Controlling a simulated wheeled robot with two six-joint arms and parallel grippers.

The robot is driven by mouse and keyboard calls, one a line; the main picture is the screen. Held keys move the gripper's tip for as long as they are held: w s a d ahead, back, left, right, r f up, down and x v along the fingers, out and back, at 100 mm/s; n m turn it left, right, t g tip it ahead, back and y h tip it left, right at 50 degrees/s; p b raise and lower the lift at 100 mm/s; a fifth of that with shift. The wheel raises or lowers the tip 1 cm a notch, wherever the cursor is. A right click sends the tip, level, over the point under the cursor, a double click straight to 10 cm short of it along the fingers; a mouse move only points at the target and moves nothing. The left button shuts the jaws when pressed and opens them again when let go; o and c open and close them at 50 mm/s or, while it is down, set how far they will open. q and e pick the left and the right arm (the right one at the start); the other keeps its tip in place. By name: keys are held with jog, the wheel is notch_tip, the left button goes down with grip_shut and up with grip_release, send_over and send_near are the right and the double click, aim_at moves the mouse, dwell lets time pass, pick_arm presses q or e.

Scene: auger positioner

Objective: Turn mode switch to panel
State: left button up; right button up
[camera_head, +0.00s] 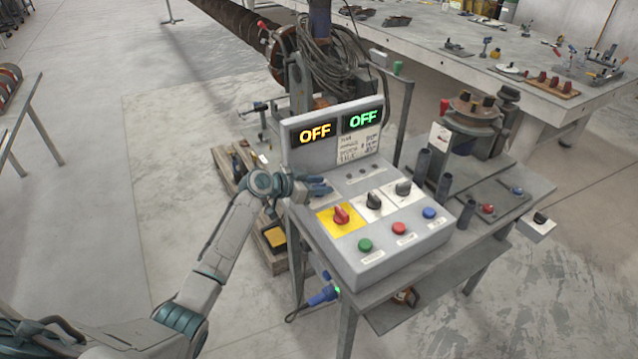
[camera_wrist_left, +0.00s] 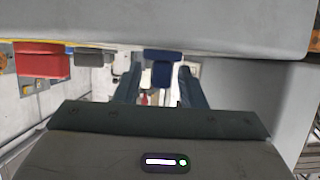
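The grey control box (camera_head: 375,255) carries a red rotary knob (camera_head: 341,215) on a yellow plate and two black rotary knobs, a middle one (camera_head: 373,200) and a far one (camera_head: 403,187), on white plates. Their labels are too small to read, so I cannot tell which is the mode switch. My left gripper (camera_head: 320,188) is just above the box's left back part, beside the red knob and apart from it. In the left wrist view the gripper (camera_wrist_left: 158,88) is open, with a dark blue shape visible between its fingers. The red knob also shows there (camera_wrist_left: 43,62). My right gripper is not in view.
Two displays, orange (camera_head: 314,132) and green (camera_head: 363,119), read OFF. Green (camera_head: 365,245), red (camera_head: 399,228) and blue (camera_head: 429,212) buttons line the box's front. Dark upright cylinders (camera_head: 422,166) stand to its right.

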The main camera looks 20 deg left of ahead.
pick_arm(q)
grip_shut()
